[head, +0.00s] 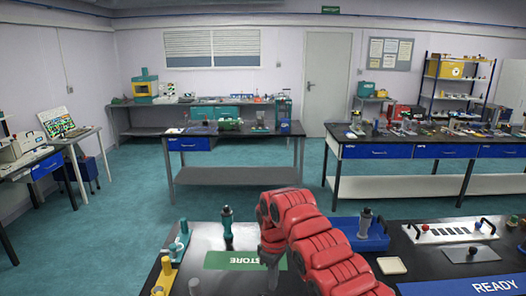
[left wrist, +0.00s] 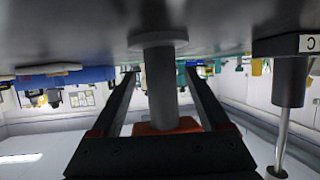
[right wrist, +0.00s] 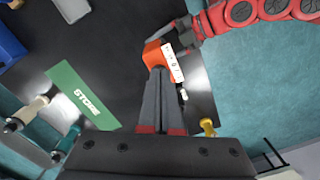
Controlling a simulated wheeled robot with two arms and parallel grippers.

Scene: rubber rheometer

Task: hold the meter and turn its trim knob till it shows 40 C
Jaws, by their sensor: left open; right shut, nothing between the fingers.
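The orange meter (right wrist: 158,55) shows in the right wrist view, with a white face (right wrist: 173,63) whose reading is too small to read. My right gripper (right wrist: 157,72) is shut and empty, its tips right at the meter; I cannot tell whether they touch it. The right gripper is hard to make out at the end of the red arm in the head view (head: 272,262). In the left wrist view my left gripper (left wrist: 160,70) is open, its fingers either side of a grey post (left wrist: 160,85) with an orange part (left wrist: 166,127) at its end. I cannot make out the trim knob.
A green STORE mat (head: 222,260) lies on the dark bench. A blue tray (head: 375,238) and a READY mat (head: 480,287) are to the right.

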